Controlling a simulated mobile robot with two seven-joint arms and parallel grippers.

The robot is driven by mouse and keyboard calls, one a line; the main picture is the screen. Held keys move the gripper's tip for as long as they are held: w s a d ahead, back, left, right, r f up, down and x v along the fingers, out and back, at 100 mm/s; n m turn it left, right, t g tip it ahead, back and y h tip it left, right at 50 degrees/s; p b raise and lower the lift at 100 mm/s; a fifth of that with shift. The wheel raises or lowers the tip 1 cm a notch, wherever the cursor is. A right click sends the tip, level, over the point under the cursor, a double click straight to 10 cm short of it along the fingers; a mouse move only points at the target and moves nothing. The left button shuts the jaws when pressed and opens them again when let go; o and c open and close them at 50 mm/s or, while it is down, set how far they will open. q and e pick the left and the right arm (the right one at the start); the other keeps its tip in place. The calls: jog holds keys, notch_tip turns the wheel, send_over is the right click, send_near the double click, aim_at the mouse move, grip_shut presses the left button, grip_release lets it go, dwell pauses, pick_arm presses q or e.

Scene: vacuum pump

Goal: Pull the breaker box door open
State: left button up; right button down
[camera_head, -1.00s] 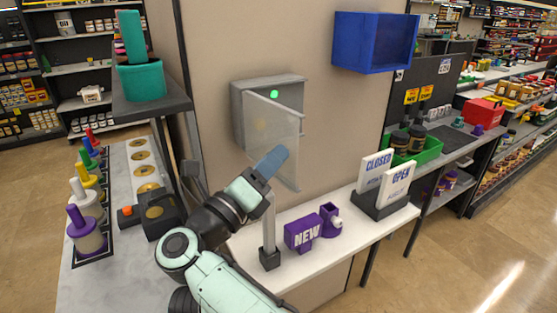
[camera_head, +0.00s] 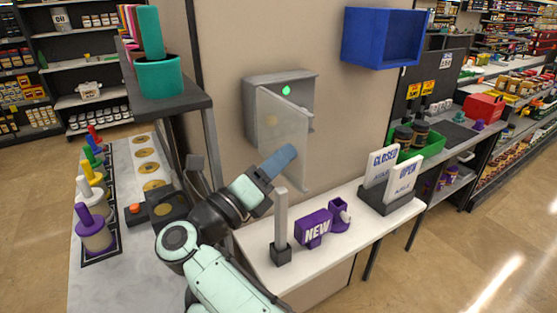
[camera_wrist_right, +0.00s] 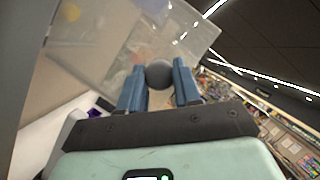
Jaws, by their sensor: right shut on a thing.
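The breaker box (camera_head: 310,88) is a grey box on the beige wall, with a green dot inside it. Its translucent grey door (camera_head: 280,125) is hinged on the left and stands partly open, swung out from the box. My right gripper (camera_head: 280,160) is at the lower part of the door. In the right wrist view its blue fingers (camera_wrist_right: 160,85) are on either side of a round grey knob (camera_wrist_right: 158,74) by the door panel (camera_wrist_right: 140,40), shut on it. My left gripper is not in view.
A blue open box (camera_head: 385,38) hangs on the wall at upper right. A shelf with a teal pot (camera_head: 160,76) stands left.

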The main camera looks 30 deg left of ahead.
jog(key=shift+r, duration=0.1)
jog(key=c, duration=0.8)
grip_release()
jog(key=b+v, duration=0.3)
jog(key=v, duration=1)
jog(key=shift+s+b, duration=0.2)
jog(key=shift+b, duration=0.1)
